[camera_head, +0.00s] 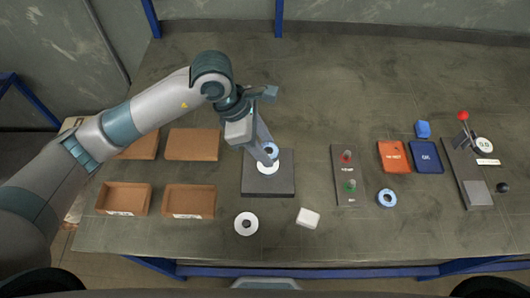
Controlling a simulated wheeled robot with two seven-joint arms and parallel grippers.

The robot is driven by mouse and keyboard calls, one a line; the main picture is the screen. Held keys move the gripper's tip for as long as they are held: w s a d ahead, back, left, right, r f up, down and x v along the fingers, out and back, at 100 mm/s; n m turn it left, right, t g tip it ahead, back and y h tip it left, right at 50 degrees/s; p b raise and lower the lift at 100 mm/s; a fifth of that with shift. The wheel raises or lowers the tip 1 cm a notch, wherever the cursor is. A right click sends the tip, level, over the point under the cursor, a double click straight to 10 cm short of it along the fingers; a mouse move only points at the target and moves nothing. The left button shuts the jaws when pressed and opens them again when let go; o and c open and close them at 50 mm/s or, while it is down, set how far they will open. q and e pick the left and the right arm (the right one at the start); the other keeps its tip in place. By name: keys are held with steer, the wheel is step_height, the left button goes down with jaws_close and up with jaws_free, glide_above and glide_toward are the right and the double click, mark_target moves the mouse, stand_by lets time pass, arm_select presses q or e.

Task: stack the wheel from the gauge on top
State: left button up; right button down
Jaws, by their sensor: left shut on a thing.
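My left gripper (268,156) reaches down over the dark square plate (268,188) in the middle of the table. It is shut on a small blue wheel (271,148), partly hidden by the fingers. A white wheel (268,168) shows at the plate, just below the fingertips; I cannot tell whether the blue wheel touches it. A second blue wheel (387,198) lies on the table below the red and blue pads. Another white wheel (246,224) lies in front of the plate. The gauge (482,147) with its round dial stands at the right. My right gripper is not in view.
Several brown boxes (189,201) stand at the left. A white block (308,218) lies at the front. The back is clear.

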arm_select(q)
steer(key=shift+f, duration=0.25)
step_height(320, 180, down, 3)
steer(key=shift+r+p, duration=0.1)
steer(key=shift+p, duration=1)
steer(key=shift+f, duration=0.35)
steer(key=shift+f, duration=0.1)
